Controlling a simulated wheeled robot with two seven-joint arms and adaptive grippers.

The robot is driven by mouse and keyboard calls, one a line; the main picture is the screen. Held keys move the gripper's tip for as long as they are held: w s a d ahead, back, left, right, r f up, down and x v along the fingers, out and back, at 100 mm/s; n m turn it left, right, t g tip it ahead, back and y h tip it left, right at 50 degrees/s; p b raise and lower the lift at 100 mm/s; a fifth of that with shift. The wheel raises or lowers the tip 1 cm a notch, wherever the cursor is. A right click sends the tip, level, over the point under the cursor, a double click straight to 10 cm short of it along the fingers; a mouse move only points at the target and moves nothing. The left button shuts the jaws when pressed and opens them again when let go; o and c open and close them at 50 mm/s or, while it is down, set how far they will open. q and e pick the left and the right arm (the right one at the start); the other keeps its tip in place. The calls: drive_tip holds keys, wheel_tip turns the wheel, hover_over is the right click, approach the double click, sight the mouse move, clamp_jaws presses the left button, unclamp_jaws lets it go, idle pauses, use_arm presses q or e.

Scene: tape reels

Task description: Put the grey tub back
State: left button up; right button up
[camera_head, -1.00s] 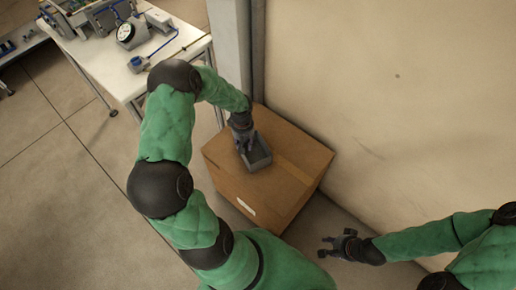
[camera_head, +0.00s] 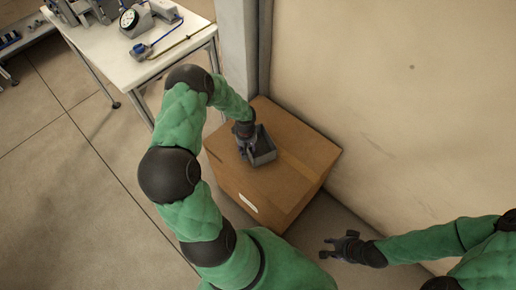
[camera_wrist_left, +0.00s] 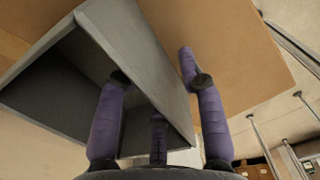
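The grey tub (camera_head: 265,156) is a small open box on top of the cardboard box (camera_head: 300,163), near its back left side. My left gripper (camera_head: 243,149) is at the tub's left side. In the left wrist view, the fingers of my left gripper (camera_wrist_left: 155,95) are spread around one wall of the tub (camera_wrist_left: 150,65). Two fingers are on the tub's open side and one is outside, with a gap between it and the wall. My right gripper (camera_head: 334,247) is open and empty, low at the right, away from the box.
A white table (camera_head: 125,60) with a gauge and other equipment stands at the upper left. A grey post (camera_head: 238,50) and a beige wall (camera_head: 390,90) rise close behind and right of the box. The floor at the left is clear.

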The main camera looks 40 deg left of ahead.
use_arm(q)
drive_tip(key=shift+f, duration=0.1)
clamp_jaws()
idle(0.3)
drive_tip(key=shift+r+p, duration=0.5)
drive_tip(key=shift+r, duration=0.2)
wheel_tip(320, 180, up, 2)
drive_tip(key=shift+r+p, duration=0.2)
drive_tip(key=shift+p, duration=0.5)
drive_tip(key=s+d+r+p, duration=0.4)
drive_tip(key=s+d+r, duration=0.4)
drive_tip(key=s, duration=0.3)
drive_tip(key=shift+s+r, duration=0.2)
drive_tip(key=shift+r, duration=0.4)
